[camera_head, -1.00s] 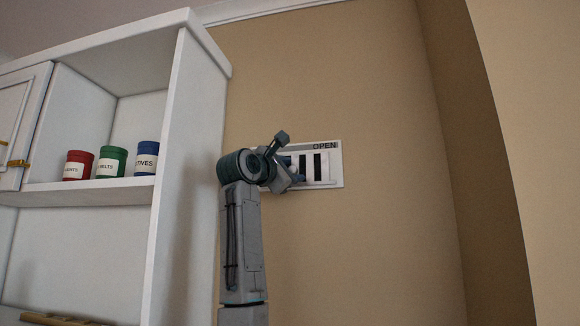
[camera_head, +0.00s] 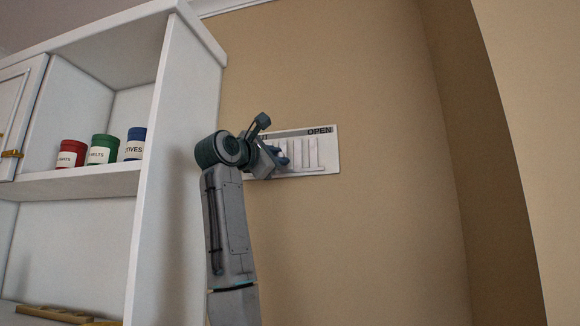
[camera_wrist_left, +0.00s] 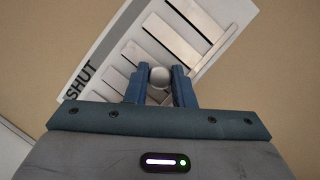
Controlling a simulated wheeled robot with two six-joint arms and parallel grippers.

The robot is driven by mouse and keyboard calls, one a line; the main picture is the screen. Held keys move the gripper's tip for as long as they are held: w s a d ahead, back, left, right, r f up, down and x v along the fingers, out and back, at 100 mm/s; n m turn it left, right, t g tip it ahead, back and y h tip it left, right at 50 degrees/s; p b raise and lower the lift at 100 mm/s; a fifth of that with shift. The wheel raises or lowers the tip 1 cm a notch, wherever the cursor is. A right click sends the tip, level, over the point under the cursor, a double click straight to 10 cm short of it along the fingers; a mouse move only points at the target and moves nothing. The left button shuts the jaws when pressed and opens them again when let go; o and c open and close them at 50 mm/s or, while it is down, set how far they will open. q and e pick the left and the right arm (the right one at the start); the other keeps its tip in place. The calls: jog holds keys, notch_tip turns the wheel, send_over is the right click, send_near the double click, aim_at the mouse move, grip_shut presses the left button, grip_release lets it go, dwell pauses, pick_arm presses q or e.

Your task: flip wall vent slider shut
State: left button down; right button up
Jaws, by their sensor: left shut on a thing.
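The wall vent (camera_head: 328,160) is a white rectangular plate on the tan wall, with OPEN printed at its upper right; the left end is partly hidden by my arm. Its slots look pale and covered. In the left wrist view the vent (camera_wrist_left: 205,18) runs diagonally, with SHUT printed at its lower-left end. My left gripper (camera_head: 280,155) is at the vent's left half. In the wrist view its blue fingers (camera_wrist_left: 159,88) are closed around a round pale slider knob (camera_wrist_left: 159,75), nearer the SHUT end. My right gripper is not in view.
A white shelf unit (camera_head: 180,150) stands left of my arm, its side panel close by. It holds a red tin (camera_head: 71,154), a green tin (camera_head: 103,149) and a blue tin (camera_head: 134,144). The wall right of the vent is bare.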

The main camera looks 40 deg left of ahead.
pick_arm(q)
jog(key=shift+a, duration=0.1)
jog(key=c, duration=1.4)
grip_release()
jog(key=shift+s+a, duration=0.15)
jog(key=shift+o, duration=0.8)
jog(key=shift+s+a, duration=0.1)
jog(key=shift+a, duration=0.05)
jog(key=b+v, duration=0.6)
jog(key=v, duration=0.5)
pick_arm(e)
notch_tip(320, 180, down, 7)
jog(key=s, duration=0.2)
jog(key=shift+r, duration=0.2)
pick_arm(q)
jog(key=shift+f, duration=0.1)
